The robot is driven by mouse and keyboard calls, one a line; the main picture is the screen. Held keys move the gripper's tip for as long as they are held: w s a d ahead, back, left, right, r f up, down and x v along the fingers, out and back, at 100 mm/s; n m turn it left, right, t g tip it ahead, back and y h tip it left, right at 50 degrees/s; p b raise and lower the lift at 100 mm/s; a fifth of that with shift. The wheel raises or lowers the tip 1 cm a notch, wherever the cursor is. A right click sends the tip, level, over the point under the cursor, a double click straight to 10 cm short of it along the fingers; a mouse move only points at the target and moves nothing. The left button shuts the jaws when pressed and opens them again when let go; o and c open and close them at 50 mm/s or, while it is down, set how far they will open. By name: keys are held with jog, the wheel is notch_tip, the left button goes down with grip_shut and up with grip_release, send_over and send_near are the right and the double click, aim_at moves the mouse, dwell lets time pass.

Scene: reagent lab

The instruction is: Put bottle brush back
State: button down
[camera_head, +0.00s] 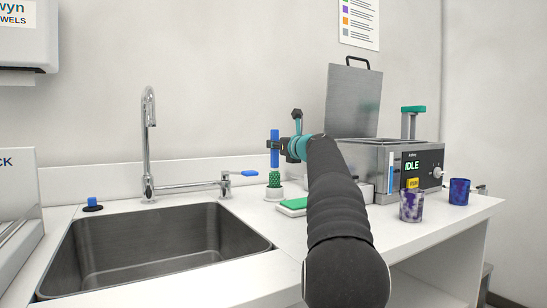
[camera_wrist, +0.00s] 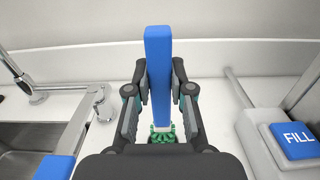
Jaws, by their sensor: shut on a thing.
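The bottle brush (camera_head: 275,149) has a blue handle and green bristles. It is upright above a small white round holder (camera_head: 273,194) on the counter right of the sink. The bristles are at the holder's top; I cannot tell how deep they sit in it. My gripper (camera_head: 283,147) is shut on the blue handle. In the wrist view the blue handle (camera_wrist: 159,75) stands between my gripper's fingers (camera_wrist: 160,90), with the green bristles (camera_wrist: 162,134) below it.
A steel sink (camera_head: 150,250) with a tall faucet (camera_head: 149,145) lies to the left. A green-and-white sponge (camera_head: 294,207) lies right of the holder. A steel bath with an open lid (camera_head: 353,100) and two stained cups (camera_head: 411,205) stand farther right.

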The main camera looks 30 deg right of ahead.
jog(key=shift+f+b, duration=0.45)
jog(key=shift+f, duration=0.95)
jog(key=c, duration=1)
grip_release()
jog(key=shift+r, duration=0.2)
jog(key=shift+s+f, duration=0.1)
jog(key=shift+s, duration=0.15)
jog(key=s, duration=0.3)
jog(key=s+b, duration=0.1)
jog(key=s, duration=0.3)
jog(key=s+b, duration=0.1)
jog(key=s, duration=0.3)
jog(key=shift+s+a, duration=0.25)
jog(key=shift+a, duration=0.15)
